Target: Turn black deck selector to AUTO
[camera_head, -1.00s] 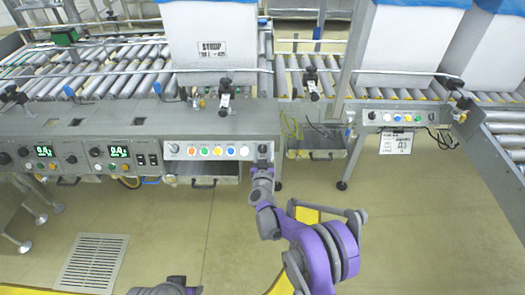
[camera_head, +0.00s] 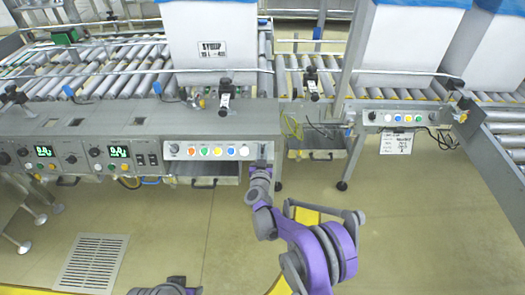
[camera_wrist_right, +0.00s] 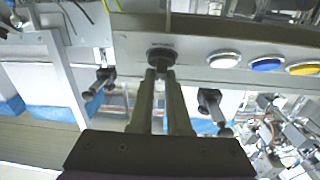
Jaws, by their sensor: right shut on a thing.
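The black deck selector (camera_wrist_right: 162,54) is a dark round knob on the grey panel edge in the right wrist view. My right gripper (camera_wrist_right: 161,73) has its two fingers close together on the knob, one on each side. In the head view my right gripper (camera_head: 262,162) reaches up to the right end of the button panel (camera_head: 215,153) and largely hides the selector. The knob's pointer and any AUTO marking cannot be read. Only a grey arm part of mine shows at the bottom left; my left gripper is not seen.
A row of coloured buttons, with a white button (camera_head: 244,152) nearest, lies left of the gripper. Green digital displays (camera_head: 118,152) sit farther left. Roller conveyors (camera_head: 105,75) carry large white boxes (camera_head: 212,40) behind. The floor in front has a grate (camera_head: 92,262).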

